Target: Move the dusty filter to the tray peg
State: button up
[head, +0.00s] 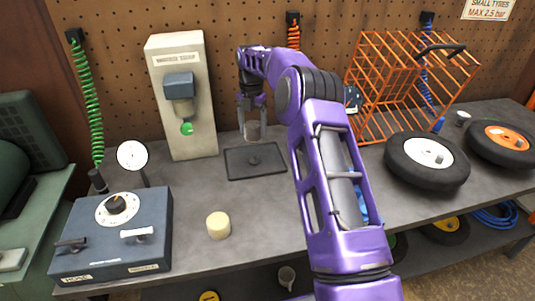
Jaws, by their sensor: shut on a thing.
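My gripper (252,108) is at the end of my purple arm, near the back of the bench. It is shut on a small grey-brown cylinder, the dusty filter (252,131). The filter hangs upright over the back edge of the dark tray (236,170). A short dark peg (254,161) stands near the tray's middle, and the filter appears above and behind it, apart from it. A clean cream filter (218,226) stands on the bench in front of the tray.
A beige stand (194,125) with a green-tipped housing is left of the tray. A blue-grey dial box (112,235) is at front left. An orange cage (385,85) and wheels (427,160) are to the right. Bench around the cream filter is clear.

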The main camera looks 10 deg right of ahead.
aim_at(254, 161)
jog(key=shift+w, duration=0.35)
jog(key=shift+w+d+f, duration=0.1)
jog(key=shift+f, duration=0.25)
notch_tip(254, 161, down, 10)
jog(key=shift+r, duration=0.25)
jog(key=shift+f, duration=0.1)
jog(key=shift+f+b, duration=0.15)
jog(key=shift+b, duration=0.2)
jog(key=o, duration=1.4)
notch_tip(254, 161, up, 13)
jog(key=shift+f+p, duration=0.2)
jog(key=shift+p, duration=0.35)
